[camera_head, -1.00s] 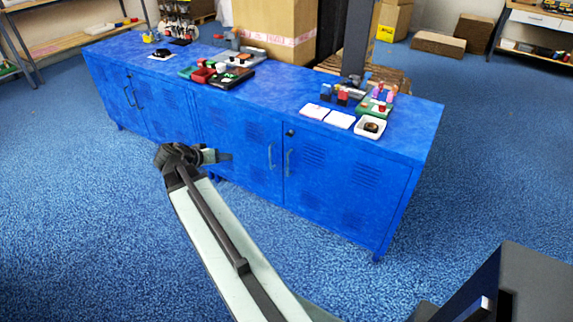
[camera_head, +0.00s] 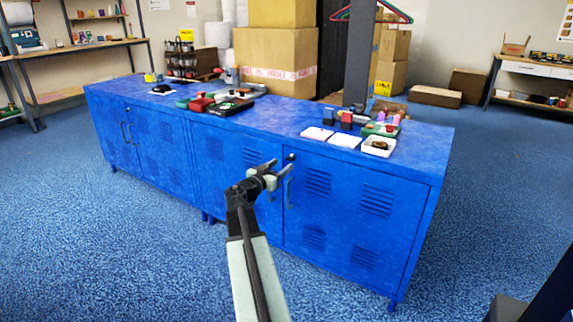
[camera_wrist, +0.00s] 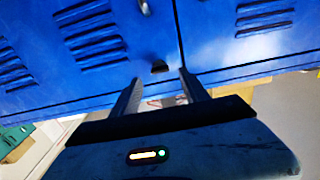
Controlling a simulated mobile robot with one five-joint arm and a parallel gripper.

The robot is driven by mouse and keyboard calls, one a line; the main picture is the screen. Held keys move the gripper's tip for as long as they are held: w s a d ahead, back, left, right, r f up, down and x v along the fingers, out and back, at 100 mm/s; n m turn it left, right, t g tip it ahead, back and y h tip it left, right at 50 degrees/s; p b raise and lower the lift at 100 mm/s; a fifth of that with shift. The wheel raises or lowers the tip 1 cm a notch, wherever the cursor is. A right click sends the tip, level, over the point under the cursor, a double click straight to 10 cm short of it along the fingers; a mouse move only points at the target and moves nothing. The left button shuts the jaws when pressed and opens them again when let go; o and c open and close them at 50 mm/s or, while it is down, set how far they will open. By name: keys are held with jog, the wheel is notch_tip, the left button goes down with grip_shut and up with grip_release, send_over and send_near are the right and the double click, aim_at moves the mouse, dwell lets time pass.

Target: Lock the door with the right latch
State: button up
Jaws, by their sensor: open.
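The blue cabinet (camera_head: 365,200) has two pairs of louvred doors. The right latch, a small dark knob (camera_head: 291,157), sits near the top of the right-hand pair, above two upright grey handles (camera_head: 288,193). My gripper (camera_head: 279,172) is open and empty, in front of these doors, just below and left of the latch in the head view. In the wrist view, the dark latch (camera_wrist: 160,67) shows between my two spread fingers (camera_wrist: 158,84), apparently beyond their tips. I cannot tell which way the latch is turned or whether the fingers touch the door.
On the cabinet top are white cards (camera_head: 332,136), a white dish (camera_head: 379,146) and red boxes (camera_head: 201,103). Cardboard boxes (camera_head: 278,65) stand behind. A workbench (camera_head: 80,47) is at the back left. The blue floor in front is clear.

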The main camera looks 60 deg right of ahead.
jog(key=d, duration=0.5)
grip_shut()
jog(key=shift+n, duration=0.3)
jog(key=shift+w+n, duration=0.1)
jog(key=shift+n, duration=8.5)
